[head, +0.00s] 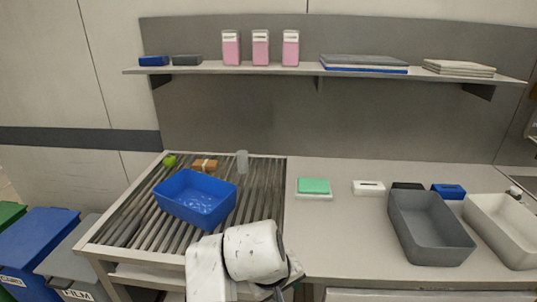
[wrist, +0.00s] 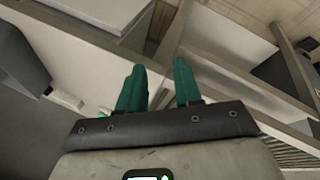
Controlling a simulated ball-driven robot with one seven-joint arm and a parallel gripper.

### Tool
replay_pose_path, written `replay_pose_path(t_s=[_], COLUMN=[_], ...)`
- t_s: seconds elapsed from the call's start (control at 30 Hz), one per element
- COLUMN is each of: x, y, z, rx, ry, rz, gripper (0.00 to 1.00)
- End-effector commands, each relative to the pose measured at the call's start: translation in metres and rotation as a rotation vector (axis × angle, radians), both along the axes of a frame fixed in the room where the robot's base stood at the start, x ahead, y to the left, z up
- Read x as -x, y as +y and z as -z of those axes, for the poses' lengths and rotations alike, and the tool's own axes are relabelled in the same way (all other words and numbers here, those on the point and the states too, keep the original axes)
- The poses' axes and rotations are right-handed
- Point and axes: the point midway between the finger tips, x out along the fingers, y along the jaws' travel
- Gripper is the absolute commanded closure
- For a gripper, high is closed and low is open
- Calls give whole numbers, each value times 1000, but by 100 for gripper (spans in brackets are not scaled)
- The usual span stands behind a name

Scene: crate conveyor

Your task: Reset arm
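My gripper (wrist: 158,88) shows in the wrist view with two teal fingers standing apart and nothing between them. In the head view my white arm is folded low at the front, before the counter's edge, and the gripper's fingers cannot be made out there. A blue crate (head: 184,213) sits on the roller conveyor (head: 133,219), well apart from my gripper as far as I can tell.
A green sponge-like block (head: 314,186) lies mid-counter. A shelf (head: 310,69) hangs above.

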Motion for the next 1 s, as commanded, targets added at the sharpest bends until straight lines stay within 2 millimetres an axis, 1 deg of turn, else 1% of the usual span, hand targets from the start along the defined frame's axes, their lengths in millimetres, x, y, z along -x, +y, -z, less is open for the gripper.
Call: replay_pose_path(t_s=[0.03, 0.07, 0.1, 0.13, 0.17, 0.2, 0.27, 0.3, 0.37, 0.4, 0.47, 0.5, 0.57, 0.6, 0.67, 0.7, 0.77, 0.8, 0.9, 1.0], x=[-2, -2, -1, 1, 4, 10, 21, 31, 47, 60, 81, 97, 122, 140, 168, 188, 215, 233, 268, 290], y=[-40, -58, -82, -99, -115, -136, -166, -184, -208, -223, -242, -252, -265, -271, -277, -279, -277, -275, -265, -255], z=[10, 14, 21, 25, 31, 38, 48, 56, 68, 76, 88, 96, 109, 117, 128, 136, 145, 150, 158, 163], rx=[18, 23, 28, 31, 34, 38, 38, 38, 34, 29, 17, 5, -17, -36, -67, -92, -133, -161, -227, -277], ry=[-21, -33, -46, -54, -61, -68, -75, -75, -73, -68, -56, -46, -25, -10, 15, 34, 63, 80, 118, 145], rz=[48, 70, 97, 115, 134, 154, 185, 201, 226, 242, 263, 278, 299, 313, 337, 352, 375, 389, 423, 448], gripper=[66, 66, 66, 66, 66, 66, 66, 66, 66, 66, 66, 66, 66, 66, 66, 66, 66, 66, 66, 66])
